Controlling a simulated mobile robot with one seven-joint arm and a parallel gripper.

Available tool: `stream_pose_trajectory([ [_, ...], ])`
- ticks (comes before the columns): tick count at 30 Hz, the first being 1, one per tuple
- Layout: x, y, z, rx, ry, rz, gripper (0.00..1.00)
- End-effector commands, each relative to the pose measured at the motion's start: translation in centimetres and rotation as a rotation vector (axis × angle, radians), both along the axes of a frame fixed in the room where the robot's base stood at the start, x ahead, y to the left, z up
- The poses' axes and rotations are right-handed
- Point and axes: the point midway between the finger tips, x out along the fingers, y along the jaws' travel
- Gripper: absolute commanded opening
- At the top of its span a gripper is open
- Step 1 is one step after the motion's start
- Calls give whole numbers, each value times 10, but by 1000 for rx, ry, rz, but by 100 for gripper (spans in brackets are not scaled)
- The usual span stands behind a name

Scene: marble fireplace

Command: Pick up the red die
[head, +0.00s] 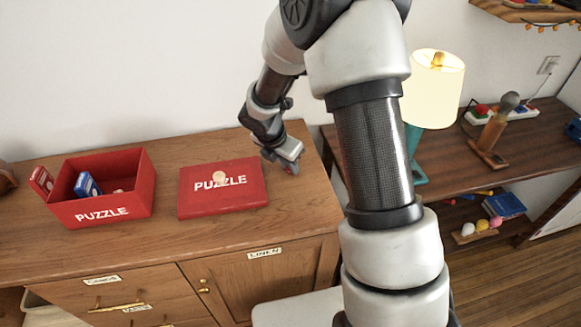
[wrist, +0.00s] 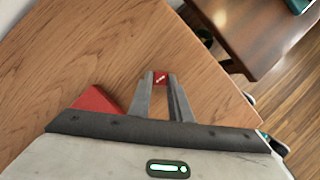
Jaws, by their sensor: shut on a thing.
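The red die (wrist: 160,77) shows white marks in the wrist view, between the tips of my gripper (wrist: 161,80). My gripper is shut on it. In the head view my gripper (head: 288,168) is low over the right end of the wooden cabinet top, just right of the red puzzle lid. The die is too small there to make out clearly. I cannot tell whether the die still touches the wood.
The red puzzle lid (head: 236,201) with a pale knob lies left of my gripper. An open red puzzle box (head: 142,190) holding small items stands further left. A lit lamp (head: 433,88) stands on the side table (head: 464,158) to the right.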

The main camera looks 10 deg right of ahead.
Motion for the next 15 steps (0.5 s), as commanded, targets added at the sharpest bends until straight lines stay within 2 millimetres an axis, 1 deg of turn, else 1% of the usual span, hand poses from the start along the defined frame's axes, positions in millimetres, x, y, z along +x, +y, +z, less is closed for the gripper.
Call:
stream_pose_trajectory([
  [2,0,0,3,0,-2,-1,0],
  [5,1,-1,15,-1,-2,-1,0],
  [12,1,0,64,0,-4,-2,0],
  [15,1,0,81,0,-3,-1,0],
])
